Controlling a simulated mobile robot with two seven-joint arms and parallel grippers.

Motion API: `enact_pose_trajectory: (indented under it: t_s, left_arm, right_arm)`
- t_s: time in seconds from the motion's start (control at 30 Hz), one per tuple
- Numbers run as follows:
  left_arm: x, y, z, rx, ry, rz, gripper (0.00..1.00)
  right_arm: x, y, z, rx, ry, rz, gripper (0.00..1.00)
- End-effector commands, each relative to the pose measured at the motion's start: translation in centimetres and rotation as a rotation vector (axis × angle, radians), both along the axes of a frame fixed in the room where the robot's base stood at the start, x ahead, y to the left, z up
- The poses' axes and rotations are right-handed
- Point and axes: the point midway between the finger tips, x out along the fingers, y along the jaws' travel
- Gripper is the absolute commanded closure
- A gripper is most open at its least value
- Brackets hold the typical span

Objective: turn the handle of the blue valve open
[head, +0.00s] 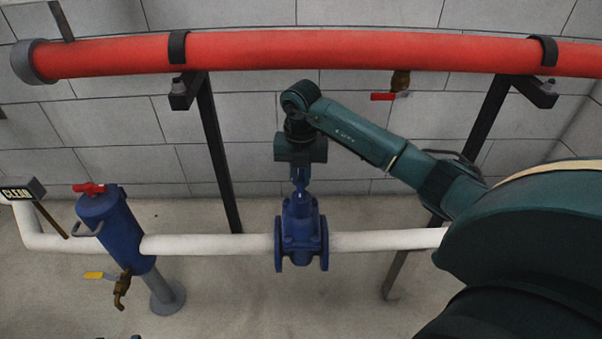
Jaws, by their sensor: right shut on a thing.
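The blue valve (301,232) sits on the white pipe in the middle of the head view, its stem pointing up. My right arm comes in from the right and bends down over the valve. My right gripper (300,162) is at the top of the stem, shut on the valve's handle. The gripper body hides the handle, so its angle cannot be told. My left gripper is out of view.
A thick red pipe (330,50) runs across the wall above, on dark brackets with slanted legs (218,155). A blue cylinder (115,230) with a red top handle and a brass tap (122,288) stands at the left. The floor in front of the valve is clear.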

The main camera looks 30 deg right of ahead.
Motion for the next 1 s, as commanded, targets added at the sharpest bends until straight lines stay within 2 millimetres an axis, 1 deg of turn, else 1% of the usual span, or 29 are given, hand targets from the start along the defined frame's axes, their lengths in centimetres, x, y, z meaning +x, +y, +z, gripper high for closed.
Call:
enact_pose_trajectory:
  t_s: [0.03,0.13,0.37,0.4,0.67,0.87,1.0]
  left_arm:
    - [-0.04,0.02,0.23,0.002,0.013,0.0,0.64]
    - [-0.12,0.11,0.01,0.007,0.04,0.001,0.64]
    - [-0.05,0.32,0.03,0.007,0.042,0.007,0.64]
    - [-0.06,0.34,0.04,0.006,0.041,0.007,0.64]
    - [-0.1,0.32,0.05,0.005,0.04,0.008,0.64]
    - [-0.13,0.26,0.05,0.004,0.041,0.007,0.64]
    - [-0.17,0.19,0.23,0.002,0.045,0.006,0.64]
  right_arm:
    - [0.03,-0.12,0.29,-0.004,-0.001,0.036,1.0]
    - [0.02,-0.11,0.2,-0.002,0.0,0.089,1.0]
    - [0.03,-0.06,0.07,-0.001,-0.001,0.097,1.0]
    - [0.03,-0.06,0.08,-0.001,-0.001,0.097,0.85]
    - [0.02,-0.04,0.05,-0.001,-0.001,0.096,0.64]
    - [0.0,-0.03,0.04,0.0,0.0,0.096,0.64]
    - [0.05,-0.04,0.83,0.0,-0.002,0.096,0.64]
